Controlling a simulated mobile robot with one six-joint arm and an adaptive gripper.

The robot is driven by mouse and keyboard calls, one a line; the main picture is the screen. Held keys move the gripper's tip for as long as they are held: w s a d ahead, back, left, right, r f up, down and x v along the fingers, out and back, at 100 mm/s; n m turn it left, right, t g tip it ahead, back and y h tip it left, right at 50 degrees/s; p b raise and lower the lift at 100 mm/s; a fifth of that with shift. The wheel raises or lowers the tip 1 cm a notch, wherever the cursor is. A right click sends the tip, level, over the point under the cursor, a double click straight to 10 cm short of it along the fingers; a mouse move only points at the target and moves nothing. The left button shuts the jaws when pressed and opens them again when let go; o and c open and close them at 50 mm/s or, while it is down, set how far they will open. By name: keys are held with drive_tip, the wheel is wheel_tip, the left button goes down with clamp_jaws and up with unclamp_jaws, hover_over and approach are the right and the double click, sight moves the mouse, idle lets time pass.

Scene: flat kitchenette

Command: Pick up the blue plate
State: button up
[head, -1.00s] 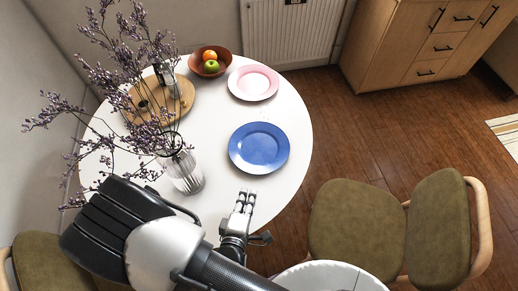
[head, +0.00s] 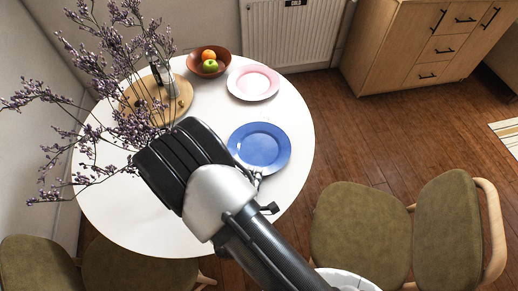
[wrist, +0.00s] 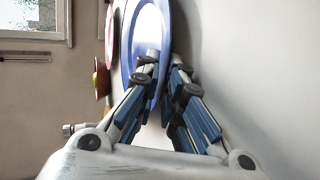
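The blue plate (head: 259,146) lies flat on the right side of the white round table (head: 285,195). In the wrist view the plate (wrist: 136,25) appears steeply foreshortened, its rim running down to my fingers. My gripper (wrist: 165,68) is at the plate's near rim, with its two fingers slightly apart. One finger overlaps the plate in the picture; the other is beside its edge. Whether either touches the rim is unclear. In the head view my arm hides most of the gripper; only a bit of it (head: 258,177) shows by the rim.
A pink plate (head: 253,82), a fruit bowl (head: 208,64) and a wooden board (head: 180,100) with a bottle stand behind. Purple flower branches (head: 105,100) spread at left; their vase is hidden behind my arm. Chairs (head: 360,230) stand around the table.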

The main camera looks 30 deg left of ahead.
drive_tip(key=shift+c, duration=0.3)
clamp_jaws()
drive_tip(key=shift+r, duration=0.15)
